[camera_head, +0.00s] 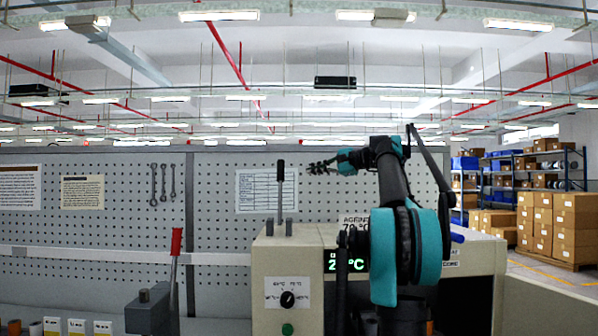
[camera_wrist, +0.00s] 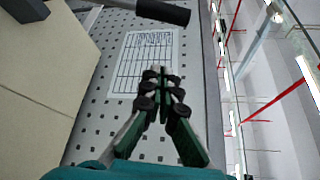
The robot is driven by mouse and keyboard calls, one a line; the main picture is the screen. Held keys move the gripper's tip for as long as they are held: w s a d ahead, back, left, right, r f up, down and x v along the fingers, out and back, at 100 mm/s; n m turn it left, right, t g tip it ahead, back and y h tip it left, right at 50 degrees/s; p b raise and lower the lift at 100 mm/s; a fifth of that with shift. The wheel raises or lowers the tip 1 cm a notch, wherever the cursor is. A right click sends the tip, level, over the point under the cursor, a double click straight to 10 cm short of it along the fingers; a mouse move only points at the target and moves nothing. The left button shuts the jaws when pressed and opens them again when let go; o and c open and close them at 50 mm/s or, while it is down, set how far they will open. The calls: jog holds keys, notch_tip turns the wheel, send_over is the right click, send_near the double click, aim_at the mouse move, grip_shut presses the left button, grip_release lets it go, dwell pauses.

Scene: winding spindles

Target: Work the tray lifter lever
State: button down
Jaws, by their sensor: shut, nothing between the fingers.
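A lever with a black grip (camera_head: 280,185) stands upright on a thin rod between two grey lugs on top of the beige machine. In the wrist view its black grip (camera_wrist: 165,12) shows at the top edge, beyond my fingertips. A second lever with a red grip (camera_head: 176,242) rises beside a grey box at the lower left. No label shows which one is the tray lifter lever. My gripper (camera_head: 312,168) is to the right of the black grip, apart from it. In the wrist view my gripper (camera_wrist: 158,74) is shut and empty.
The beige machine (camera_head: 270,262) has a dial, a green button and a lit temperature display. A perforated panel (camera_head: 110,220) with a paper sheet (camera_head: 255,205) and several wrenches stands behind. My arm covers part of the machine. Shelves and cartons (camera_head: 570,220) stand far right.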

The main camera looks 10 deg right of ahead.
jog(key=x, duration=0.9)
jog(key=s, duration=0.1)
jog(key=s+a+r, duration=0.1)
jog(key=s, duration=0.1)
jog(key=shift+s+a+r, duration=0.15)
jog(key=shift+a+r, duration=0.05)
jog(key=shift+a, duration=0.15)
jog(key=shift+s, duration=0.1)
jog(key=s+a+f+n+t+y, duration=0.1)
jog(key=s+n, duration=0.4)
jog(key=s, duration=0.5)
jog(key=s+a+f+n+t+y, duration=0.1)
jog(key=s+a+f+n+y, duration=0.1)
jog(key=s+n, duration=0.3)
jog(key=shift+s+a+t+y, duration=0.4)
jog(key=shift+s+y, duration=0.5)
jog(key=shift+s, duration=1.5)
